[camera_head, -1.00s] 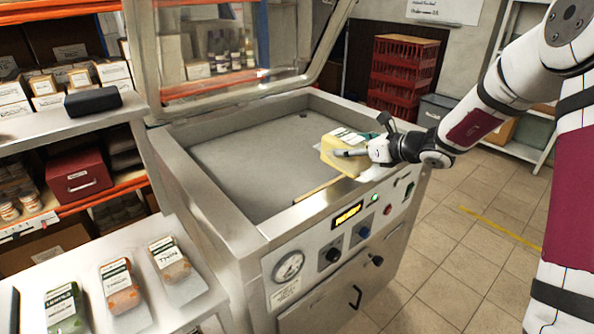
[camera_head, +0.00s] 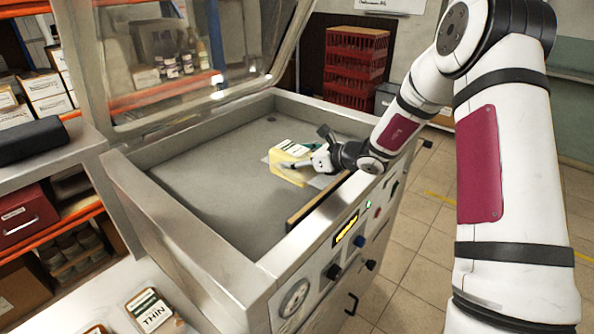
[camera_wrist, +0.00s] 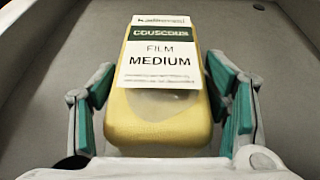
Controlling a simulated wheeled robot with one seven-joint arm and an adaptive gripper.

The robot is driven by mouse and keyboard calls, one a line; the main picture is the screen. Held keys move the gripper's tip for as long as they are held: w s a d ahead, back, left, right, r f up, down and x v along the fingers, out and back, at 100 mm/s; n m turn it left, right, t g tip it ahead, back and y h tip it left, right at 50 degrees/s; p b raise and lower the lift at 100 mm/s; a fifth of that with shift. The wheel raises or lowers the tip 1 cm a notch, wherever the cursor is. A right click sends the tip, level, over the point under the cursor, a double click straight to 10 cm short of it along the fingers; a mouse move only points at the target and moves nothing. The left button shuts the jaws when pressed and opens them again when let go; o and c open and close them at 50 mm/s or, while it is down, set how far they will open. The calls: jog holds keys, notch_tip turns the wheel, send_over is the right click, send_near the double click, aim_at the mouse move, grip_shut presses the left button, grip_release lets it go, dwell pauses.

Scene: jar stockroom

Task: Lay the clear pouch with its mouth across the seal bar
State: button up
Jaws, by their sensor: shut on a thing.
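The clear pouch (camera_head: 291,174) holds a yellow block of couscous and has a green-and-white label. In the wrist view the pouch (camera_wrist: 165,110) reads "COUSCOUS FILM MEDIUM". It is inside the machine's chamber, low over or on the grey floor; I cannot tell if it touches. My gripper (camera_head: 303,164) is shut on it, with green-padded fingers either side. Its clear film reaches toward the front wall. The tan seal bar (camera_head: 308,207) runs along the chamber's front inner edge. The mouth is partly hidden by my gripper, so I cannot tell whether it crosses the bar.
The chamber's clear lid (camera_head: 190,60) stands raised at the back. The steel front rim (camera_head: 290,248) lies between chamber and control panel. The chamber floor (camera_head: 215,180) left of the pouch is clear. Another pouch labelled "THIN" (camera_head: 150,312) lies on the left counter.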

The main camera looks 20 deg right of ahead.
jog(key=shift+f, duration=1.9)
jog(key=shift+f, duration=0.7)
jog(key=o, duration=1.7)
jog(key=shift+c, duration=0.2)
